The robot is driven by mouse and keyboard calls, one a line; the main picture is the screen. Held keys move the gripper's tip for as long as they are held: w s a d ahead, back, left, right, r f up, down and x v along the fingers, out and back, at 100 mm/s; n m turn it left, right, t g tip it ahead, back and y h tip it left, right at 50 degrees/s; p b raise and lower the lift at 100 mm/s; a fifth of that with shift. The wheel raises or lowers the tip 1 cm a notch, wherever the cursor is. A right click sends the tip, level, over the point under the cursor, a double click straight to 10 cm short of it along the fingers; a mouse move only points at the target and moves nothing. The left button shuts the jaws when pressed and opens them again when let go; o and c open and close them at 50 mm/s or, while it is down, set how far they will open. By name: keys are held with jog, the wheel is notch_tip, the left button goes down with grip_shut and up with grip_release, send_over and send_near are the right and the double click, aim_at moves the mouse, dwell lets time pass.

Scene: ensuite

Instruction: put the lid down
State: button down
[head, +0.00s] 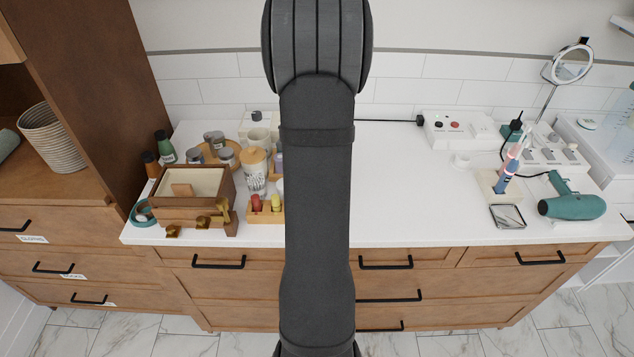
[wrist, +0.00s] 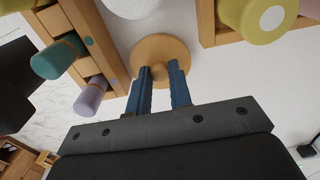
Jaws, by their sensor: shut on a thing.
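In the wrist view my gripper (wrist: 160,88) has its two blue fingers shut on the round wooden lid (wrist: 162,50). In the head view my own dark arm covers the middle, so my gripper is hidden there. A clear jar (head: 256,180) with a tan round top stands just left of my arm.
In the wrist view, wooden racks with teal and purple items (wrist: 60,58) and a yellow-rimmed item (wrist: 262,15) flank the lid. In the head view, a wooden box (head: 190,190) stands left and a teal hair dryer (head: 572,206) right. The counter (head: 420,190) right of my arm is clear.

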jog(key=shift+f, duration=0.25)
jog(key=c, duration=1.3)
grip_release()
jog(key=shift+f, duration=0.1)
notch_tip(320, 180, up, 12)
jog(key=shift+r, duration=0.2)
jog(key=shift+f, duration=4.4)
